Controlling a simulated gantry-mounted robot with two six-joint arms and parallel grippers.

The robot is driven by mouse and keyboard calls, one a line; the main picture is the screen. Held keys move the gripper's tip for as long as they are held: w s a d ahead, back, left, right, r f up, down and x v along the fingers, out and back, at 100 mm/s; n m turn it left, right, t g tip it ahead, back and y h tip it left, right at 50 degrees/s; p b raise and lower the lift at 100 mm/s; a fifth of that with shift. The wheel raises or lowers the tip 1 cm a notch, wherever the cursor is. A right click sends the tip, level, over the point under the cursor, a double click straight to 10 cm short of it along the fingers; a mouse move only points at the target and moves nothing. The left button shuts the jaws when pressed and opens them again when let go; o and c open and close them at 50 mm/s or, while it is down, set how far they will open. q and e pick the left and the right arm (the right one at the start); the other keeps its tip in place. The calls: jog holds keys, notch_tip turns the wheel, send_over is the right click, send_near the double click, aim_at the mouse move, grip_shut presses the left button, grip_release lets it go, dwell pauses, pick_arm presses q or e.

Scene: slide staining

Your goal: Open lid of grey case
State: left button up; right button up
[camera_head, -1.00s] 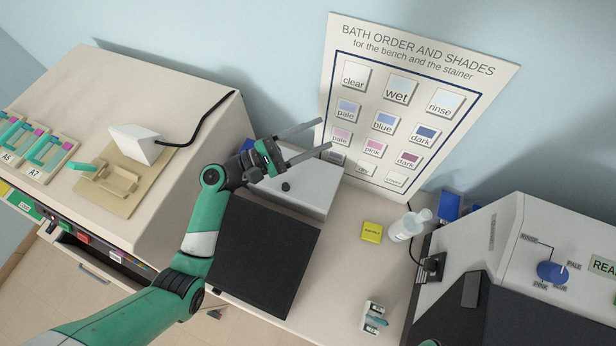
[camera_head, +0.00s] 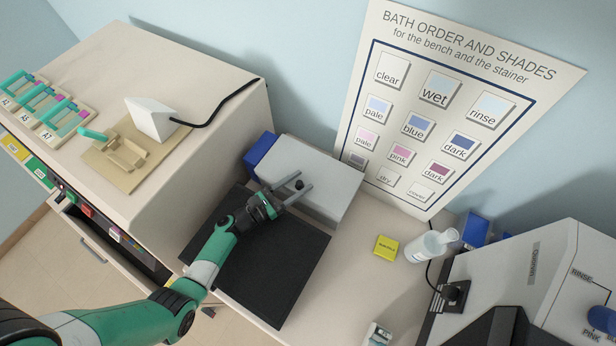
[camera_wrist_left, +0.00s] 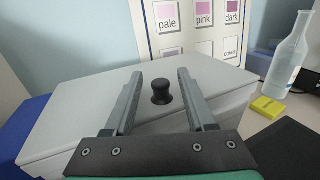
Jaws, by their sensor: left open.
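The grey case (camera_head: 325,170) stands on the bench against the wall, beyond a black mat. Its lid lies flat and shut, with a small black knob (camera_head: 299,185) on top. My left gripper (camera_head: 293,191) is open and empty at the near side of the lid. In the left wrist view the knob (camera_wrist_left: 161,90) stands between the two open fingers (camera_wrist_left: 158,92), near the fingertips, with a gap on each side. The grey lid (camera_wrist_left: 75,112) spreads out behind the fingers. My right gripper does not show.
The black mat (camera_head: 285,265) lies in front of the case. A blue box (camera_head: 259,150) is at its left. A yellow block (camera_head: 386,246) and a clear bottle (camera_head: 430,246) stand to the right. A chart board (camera_head: 455,95) leans behind. A large beige cabinet (camera_head: 215,110) stands left.

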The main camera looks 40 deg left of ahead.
aim_at(309, 172)
pick_arm(q)
jog(key=w, duration=0.3)
jog(key=shift+w+d, duration=0.25)
jog(key=shift+d, duration=0.05)
grip_shut()
dwell(1.2)
